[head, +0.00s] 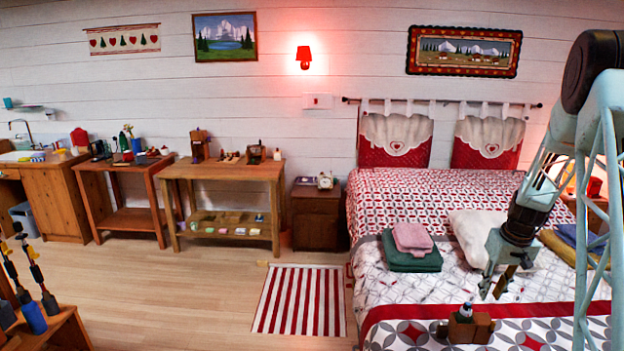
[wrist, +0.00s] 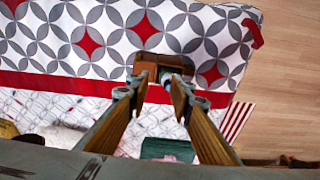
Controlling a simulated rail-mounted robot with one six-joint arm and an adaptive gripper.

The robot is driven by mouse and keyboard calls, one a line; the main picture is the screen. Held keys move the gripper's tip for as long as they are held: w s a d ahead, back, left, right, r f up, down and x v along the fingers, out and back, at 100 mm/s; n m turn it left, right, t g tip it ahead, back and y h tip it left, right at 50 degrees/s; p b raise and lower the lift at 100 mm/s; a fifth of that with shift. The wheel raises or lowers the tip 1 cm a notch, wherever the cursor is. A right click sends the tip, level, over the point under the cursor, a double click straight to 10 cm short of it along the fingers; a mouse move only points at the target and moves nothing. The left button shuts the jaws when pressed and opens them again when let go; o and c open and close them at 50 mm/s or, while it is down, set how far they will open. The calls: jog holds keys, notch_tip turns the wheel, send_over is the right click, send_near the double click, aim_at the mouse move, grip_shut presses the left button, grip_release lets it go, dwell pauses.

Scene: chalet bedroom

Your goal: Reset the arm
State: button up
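My arm reaches in from the right of the head view. My gripper (head: 495,290) hangs over the bed (head: 400,290), pointing down. In the wrist view my gripper's two wooden fingers (wrist: 153,92) are spread apart with nothing between them. A small brown wooden holder (head: 480,328) with a small white-and-blue item in it stands on the bed's near part, below and apart from my gripper. The holder also shows in the wrist view (wrist: 150,62), just beyond the fingertips; the item in it is partly hidden by a finger.
Folded pink and green towels (head: 412,240) and a white pillow (head: 478,232) lie on the bed. A nightstand (head: 318,218) and wooden tables (head: 225,172) line the back wall. A shelf with bottles (head: 50,325) is at lower left. The floor by the striped rug (head: 300,300) is clear.

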jog(key=s+a+r, duration=0.5)
jog(key=a+r, duration=0.6)
jog(key=r, duration=0.2)
jog(key=s+a+r, duration=0.4)
jog(key=a+r, duration=0.7)
jog(key=r, duration=0.1)
jog(key=s+a+r+n+t, duration=0.1)
jog(key=s+a+r, duration=0.9)
jog(key=s+a, duration=0.7)
jog(key=s, duration=0.9)
jog(key=s+a+r+t, duration=0.1)
jog(key=s+a, duration=0.3)
jog(key=s, duration=0.9)
jog(key=shift+a+r+n, duration=0.2)
jog(key=shift+a+n, duration=0.2)
